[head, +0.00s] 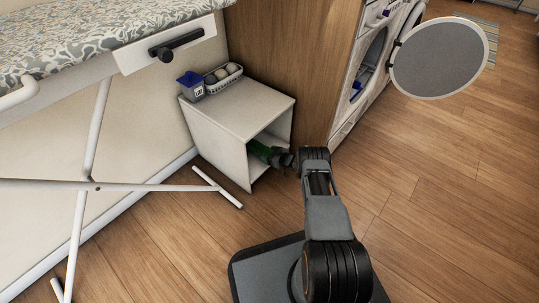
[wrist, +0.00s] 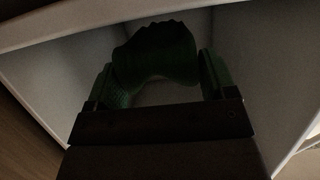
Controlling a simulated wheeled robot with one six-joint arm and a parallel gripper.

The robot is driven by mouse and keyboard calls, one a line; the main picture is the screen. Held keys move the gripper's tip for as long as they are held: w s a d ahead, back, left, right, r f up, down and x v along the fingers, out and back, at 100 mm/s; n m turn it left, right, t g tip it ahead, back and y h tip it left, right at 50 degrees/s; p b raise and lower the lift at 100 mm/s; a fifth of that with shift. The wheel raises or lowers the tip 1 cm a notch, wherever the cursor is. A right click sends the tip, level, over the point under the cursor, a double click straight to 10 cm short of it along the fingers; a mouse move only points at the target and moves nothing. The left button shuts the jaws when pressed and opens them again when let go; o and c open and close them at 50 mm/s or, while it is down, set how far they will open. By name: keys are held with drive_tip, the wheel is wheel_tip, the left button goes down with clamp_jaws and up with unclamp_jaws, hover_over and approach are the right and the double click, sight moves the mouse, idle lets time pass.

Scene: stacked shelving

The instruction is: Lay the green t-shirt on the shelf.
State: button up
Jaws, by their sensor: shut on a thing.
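The green t-shirt (head: 259,150) is inside the open compartment of a small white shelf unit (head: 222,142). In the wrist view the t-shirt (wrist: 158,58) is a dark green, ribbed, bunched shape between the two fingers. My gripper (head: 275,156) reaches into the compartment from the open front side and is shut on the t-shirt. In the wrist view the fingers of my gripper (wrist: 155,76) stand on either side of the cloth. The compartment is dim, so I cannot tell whether the cloth touches its floor.
A blue-capped container (head: 190,86) and a basket (head: 222,78) with round things stand on the unit's top. A wooden panel (head: 290,55) rises beside it. A washer with an open round door (head: 439,56) is at the right. An ironing board (head: 80,35) is at the left.

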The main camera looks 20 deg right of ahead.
idle(0.3)
drive_tip(key=o, duration=0.9)
drive_tip(key=p+v, duration=0.6)
drive_tip(key=v, duration=0.8)
drive_tip(key=shift+w+r, duration=0.1)
drive_tip(key=shift+r, duration=0.05)
